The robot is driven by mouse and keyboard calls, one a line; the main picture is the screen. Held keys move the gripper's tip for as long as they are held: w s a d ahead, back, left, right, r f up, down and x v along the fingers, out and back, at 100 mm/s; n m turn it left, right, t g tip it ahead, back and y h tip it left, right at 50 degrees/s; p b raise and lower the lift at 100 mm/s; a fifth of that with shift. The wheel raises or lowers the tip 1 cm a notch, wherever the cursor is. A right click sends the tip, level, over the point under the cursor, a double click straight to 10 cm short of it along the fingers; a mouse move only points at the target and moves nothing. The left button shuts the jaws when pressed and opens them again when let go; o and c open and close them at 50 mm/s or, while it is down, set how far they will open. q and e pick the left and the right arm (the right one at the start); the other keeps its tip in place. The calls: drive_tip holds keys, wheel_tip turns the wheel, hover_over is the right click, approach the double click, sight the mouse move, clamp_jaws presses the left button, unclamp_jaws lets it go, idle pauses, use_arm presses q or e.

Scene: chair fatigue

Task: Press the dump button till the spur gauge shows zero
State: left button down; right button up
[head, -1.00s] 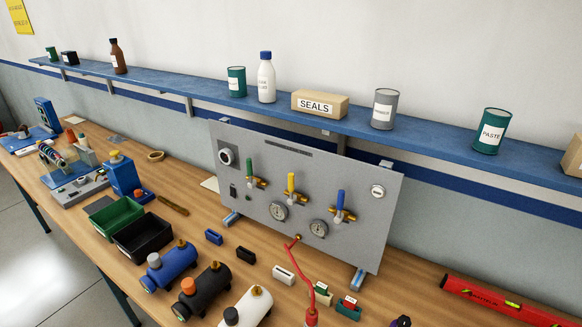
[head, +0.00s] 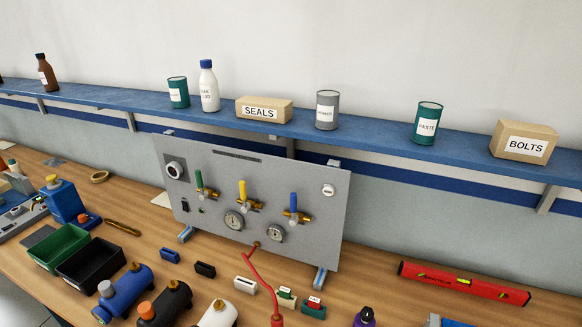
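A grey panel (head: 305,220) stands upright on the bench in the head view. Neither gripper is in view.
A red hose (head: 262,280) runs from the panel's lower edge to the front. Blue, black and white cylinders (head: 125,293) lie in front. A red level (head: 464,284) lies at right. A blue shelf (head: 380,137) with cans and boxes runs above the panel.

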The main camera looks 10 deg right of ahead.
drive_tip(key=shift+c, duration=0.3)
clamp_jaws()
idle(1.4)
